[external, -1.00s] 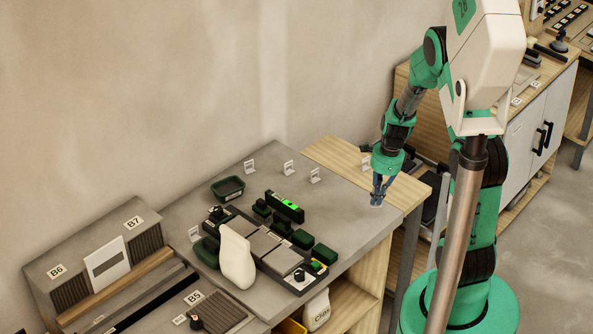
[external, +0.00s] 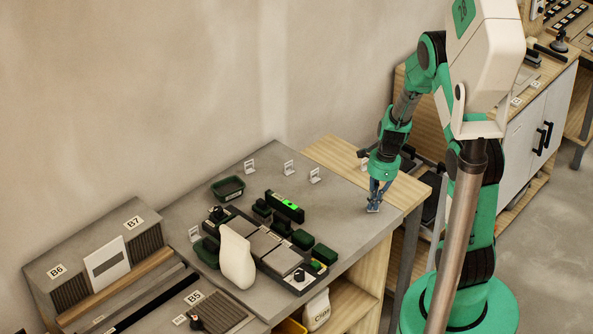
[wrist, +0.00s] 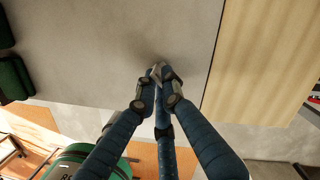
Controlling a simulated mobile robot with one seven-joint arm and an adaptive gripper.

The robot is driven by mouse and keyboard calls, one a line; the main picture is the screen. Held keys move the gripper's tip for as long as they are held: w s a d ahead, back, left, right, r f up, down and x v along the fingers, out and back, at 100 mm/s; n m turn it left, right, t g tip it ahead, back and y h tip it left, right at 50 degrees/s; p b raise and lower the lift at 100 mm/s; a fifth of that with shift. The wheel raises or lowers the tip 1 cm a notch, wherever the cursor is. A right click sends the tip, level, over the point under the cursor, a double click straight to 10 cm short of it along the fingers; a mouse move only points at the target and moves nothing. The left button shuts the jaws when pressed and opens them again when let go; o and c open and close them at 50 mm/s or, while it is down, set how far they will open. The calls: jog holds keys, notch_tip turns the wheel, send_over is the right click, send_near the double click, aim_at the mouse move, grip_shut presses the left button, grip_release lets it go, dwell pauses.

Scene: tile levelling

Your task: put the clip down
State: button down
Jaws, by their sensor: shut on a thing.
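My gripper (external: 374,205) is low over the right end of the grey worktop, near the seam with the wooden strip. Its blue fingers are shut on a small grey clip (external: 373,210), which shows only as a pale bit at the fingertips. In the wrist view the fingertips (wrist: 160,82) meet around the clip (wrist: 158,70), and most of it is hidden by them. I cannot tell whether the clip touches the worktop.
Several white clip-like pieces stand along the back of the grey worktop (external: 345,215). The worktop around my gripper is clear. The wooden strip (wrist: 262,60) lies to the right.

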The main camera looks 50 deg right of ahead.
jog(key=shift+f, duration=0.15)
jog(key=c, duration=1.9)
grip_release()
notch_tip(320, 180, up, 12)
jog(key=s+d+p, duration=0.1)
jog(key=shift+d+p, duration=0.15)
jog(key=shift+p, duration=0.25)
